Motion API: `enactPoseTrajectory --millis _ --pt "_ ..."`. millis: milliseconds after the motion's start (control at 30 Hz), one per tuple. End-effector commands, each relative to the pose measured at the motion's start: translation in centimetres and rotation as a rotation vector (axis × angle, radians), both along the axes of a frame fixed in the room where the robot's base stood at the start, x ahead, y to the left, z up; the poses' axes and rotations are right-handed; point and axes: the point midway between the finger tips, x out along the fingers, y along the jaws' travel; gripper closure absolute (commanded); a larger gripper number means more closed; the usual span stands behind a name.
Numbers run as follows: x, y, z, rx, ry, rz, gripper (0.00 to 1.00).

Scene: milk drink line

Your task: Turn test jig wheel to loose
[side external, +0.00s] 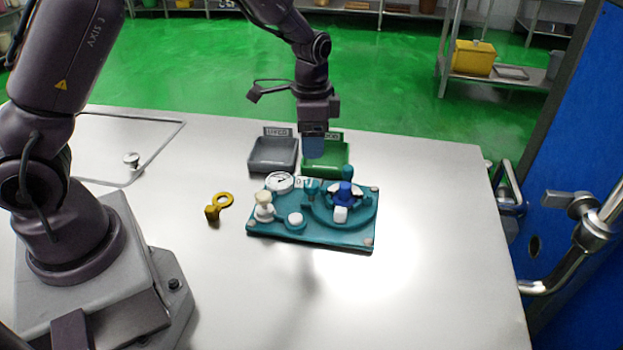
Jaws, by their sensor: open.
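The test jig is a teal board (280,233) lying on the metal table. On its right part is a round teal mount with a dark blue hub (346,190) and white pieces around it, which looks like the wheel. Its markings are too small to read, so I cannot tell its setting. My gripper (313,155) points down above and behind the board, up and left of the hub, apart from it. It is open and nothing shows in it. The gap between its fingers is hard to see from this side.
The board also carries a white dial gauge (279,182), a cream knob (264,205) and a white button (295,219). A grey tray (258,163) and a green tray (345,165) stand behind it. A yellow ring-ended piece (213,211) lies left. The table's front right is clear.

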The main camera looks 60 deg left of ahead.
Motion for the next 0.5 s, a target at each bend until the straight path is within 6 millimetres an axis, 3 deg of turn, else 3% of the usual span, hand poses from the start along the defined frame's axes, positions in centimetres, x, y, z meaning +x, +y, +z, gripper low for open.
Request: enactPoseTrajectory --millis 300,500 --pt "-0.1 0.0 -6.8 -0.001 0.005 0.002 0.4" --pt "-0.1 0.0 -9.5 0.0 0.002 0.002 0.4"
